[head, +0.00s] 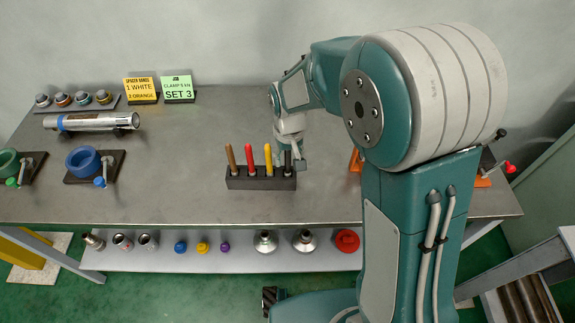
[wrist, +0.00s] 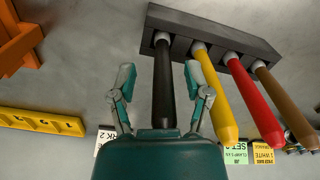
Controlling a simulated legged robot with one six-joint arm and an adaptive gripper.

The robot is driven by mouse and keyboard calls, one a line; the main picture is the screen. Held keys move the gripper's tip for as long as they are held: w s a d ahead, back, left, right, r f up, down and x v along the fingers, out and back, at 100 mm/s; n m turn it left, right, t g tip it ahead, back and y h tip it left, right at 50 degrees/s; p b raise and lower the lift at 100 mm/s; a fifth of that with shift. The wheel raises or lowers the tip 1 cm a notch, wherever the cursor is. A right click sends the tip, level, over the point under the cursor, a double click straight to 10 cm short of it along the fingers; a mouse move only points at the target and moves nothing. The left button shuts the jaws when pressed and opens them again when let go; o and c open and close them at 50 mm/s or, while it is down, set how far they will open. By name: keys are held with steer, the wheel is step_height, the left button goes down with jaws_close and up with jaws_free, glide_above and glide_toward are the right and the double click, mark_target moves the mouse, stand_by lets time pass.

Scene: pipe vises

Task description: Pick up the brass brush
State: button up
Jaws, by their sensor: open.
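A dark holder (head: 262,179) on the bench carries upright tools with brown (head: 231,158), red (head: 250,158), yellow (head: 268,158) and black (head: 287,160) handles. No brush bristles show, so I cannot tell which one is the brass brush. My gripper (head: 291,152) is at the black handle, at the holder's right end. In the wrist view, my gripper (wrist: 160,80) is open, with one finger on each side of the black handle (wrist: 163,85). Gaps show between the handle and the fingers. The yellow handle (wrist: 212,90) stands close beside one finger. The holder (wrist: 210,42) also shows there.
A blue vise (head: 83,160) and a metal cylinder (head: 92,121) are at the left. Signs (head: 178,89) stand at the back. An orange object (head: 355,160) sits right of the holder, partly hidden by my arm.

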steer(key=shift+d, duration=0.1)
steer(key=c, duration=0.9)
steer(key=shift+a, duration=0.4)
jaws_close()
steer(key=shift+d, duration=0.15)
